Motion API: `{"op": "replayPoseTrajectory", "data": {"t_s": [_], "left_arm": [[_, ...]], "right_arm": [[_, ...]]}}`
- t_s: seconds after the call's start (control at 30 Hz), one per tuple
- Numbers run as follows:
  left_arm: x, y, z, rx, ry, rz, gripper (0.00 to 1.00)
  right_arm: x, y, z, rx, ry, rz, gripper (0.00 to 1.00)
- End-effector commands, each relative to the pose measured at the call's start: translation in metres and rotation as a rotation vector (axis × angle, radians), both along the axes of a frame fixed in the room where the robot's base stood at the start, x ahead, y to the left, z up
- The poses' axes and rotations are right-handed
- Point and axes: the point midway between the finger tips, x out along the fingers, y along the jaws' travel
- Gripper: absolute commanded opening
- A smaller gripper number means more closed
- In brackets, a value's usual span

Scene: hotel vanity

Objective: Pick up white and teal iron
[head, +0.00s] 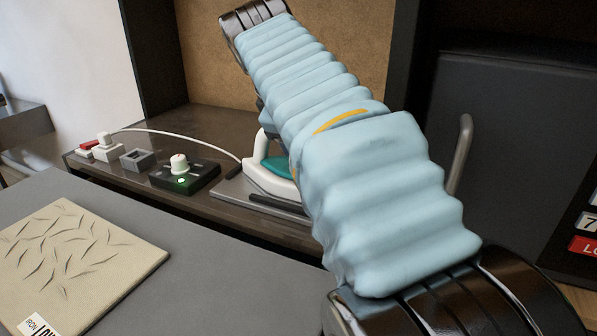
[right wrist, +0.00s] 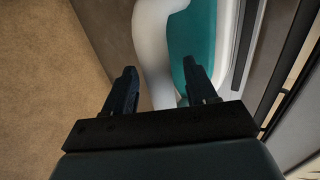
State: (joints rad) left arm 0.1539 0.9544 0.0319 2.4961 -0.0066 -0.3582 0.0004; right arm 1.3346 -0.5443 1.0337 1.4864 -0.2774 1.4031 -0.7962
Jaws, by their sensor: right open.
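The white and teal iron (head: 268,172) sits on a grey stand on the brown shelf, partly hidden behind my right arm in the head view. In the right wrist view its white handle (right wrist: 156,55) and teal body (right wrist: 196,40) show close in front of the gripper. My right gripper (right wrist: 163,82) is open, its two dark fingers apart. The white handle shows between the fingers; I cannot tell how deep it lies between them. In the head view the right gripper is hidden behind the pale blue arm cover. My left gripper is not in view.
A black box with a white knob and green light (head: 184,174), a grey square holder (head: 137,159) and a white knob piece (head: 104,147) stand left of the iron. A white cord (head: 190,139) runs behind them. A beige patterned board (head: 85,265) lies on the grey surface in front.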

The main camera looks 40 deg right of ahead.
Motion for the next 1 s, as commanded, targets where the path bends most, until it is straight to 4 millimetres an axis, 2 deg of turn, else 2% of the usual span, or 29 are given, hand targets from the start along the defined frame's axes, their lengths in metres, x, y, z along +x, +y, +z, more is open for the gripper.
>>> {"op": "replayPoseTrajectory", "data": {"t_s": [0.2,0.57,1.0], "left_arm": [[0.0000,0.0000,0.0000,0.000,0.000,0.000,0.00],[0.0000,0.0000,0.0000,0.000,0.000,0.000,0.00],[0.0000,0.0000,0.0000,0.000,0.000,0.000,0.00]], "right_arm": [[0.0002,-0.0004,-0.0007,0.000,0.000,0.000,0.55],[0.0001,-0.0003,-0.0005,0.001,0.000,0.000,0.00],[0.0000,-0.0002,-0.0005,0.001,0.000,0.000,0.00]]}}
